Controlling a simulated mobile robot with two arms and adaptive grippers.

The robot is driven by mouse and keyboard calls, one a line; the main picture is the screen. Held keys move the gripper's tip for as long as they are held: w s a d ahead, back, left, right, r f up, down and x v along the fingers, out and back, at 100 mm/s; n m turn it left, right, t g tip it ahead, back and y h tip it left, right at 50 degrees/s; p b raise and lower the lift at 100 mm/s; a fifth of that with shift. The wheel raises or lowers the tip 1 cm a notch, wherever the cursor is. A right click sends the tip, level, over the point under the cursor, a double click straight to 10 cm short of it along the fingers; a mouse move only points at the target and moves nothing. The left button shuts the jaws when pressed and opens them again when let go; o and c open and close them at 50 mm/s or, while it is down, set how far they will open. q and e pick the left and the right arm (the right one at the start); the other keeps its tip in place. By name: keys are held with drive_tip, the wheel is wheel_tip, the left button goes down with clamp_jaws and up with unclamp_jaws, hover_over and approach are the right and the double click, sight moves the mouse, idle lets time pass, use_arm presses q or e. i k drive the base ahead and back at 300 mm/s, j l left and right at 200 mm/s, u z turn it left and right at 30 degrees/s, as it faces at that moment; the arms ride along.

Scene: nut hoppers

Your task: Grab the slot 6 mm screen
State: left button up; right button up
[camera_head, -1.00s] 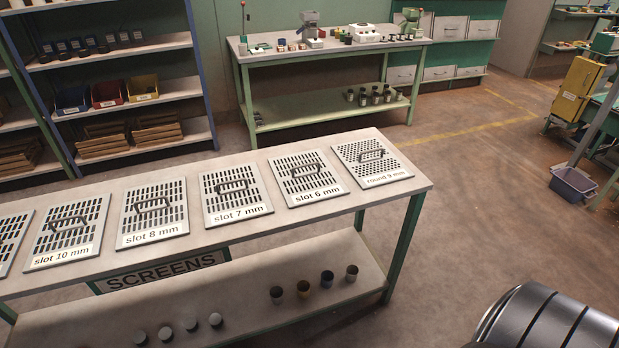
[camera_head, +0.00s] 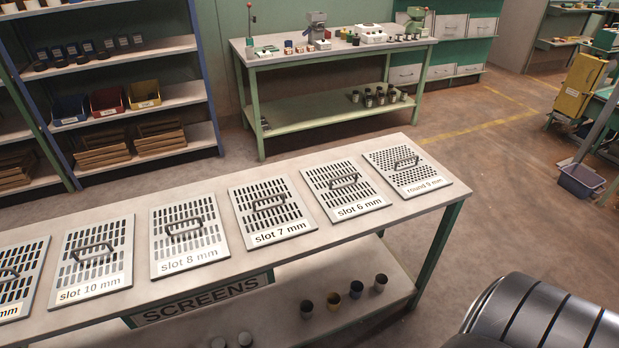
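The slot 6 mm screen (camera_head: 343,191) lies flat on the screens table (camera_head: 330,234), a grey slotted plate with a dark raised handle and a white label at its front edge. It sits between the slot 7 mm screen (camera_head: 270,208) on its left and the round 9 mm screen (camera_head: 407,173) on its right, with small gaps between them. Nothing covers it. Neither of my grippers shows in the head view; only a dark ribbed part of mine is at the lower right.
Further left lie the slot 8 mm screen (camera_head: 188,235) and slot 10 mm screen (camera_head: 91,257). Several small cups (camera_head: 356,289) stand on the lower shelf. A workbench (camera_head: 330,55) with equipment is behind. The floor right of the table is mostly clear.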

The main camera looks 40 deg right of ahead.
sight(343, 190)
drive_tip(key=i+j+z, duration=0.2)
drive_tip(key=z, duration=0.2)
drive_tip(key=i+j+z, duration=0.2)
drive_tip(key=j+z, duration=0.15)
drive_tip(key=i+j+z, duration=0.15)
drive_tip(key=j+z, duration=0.25)
drive_tip(key=l, duration=0.1)
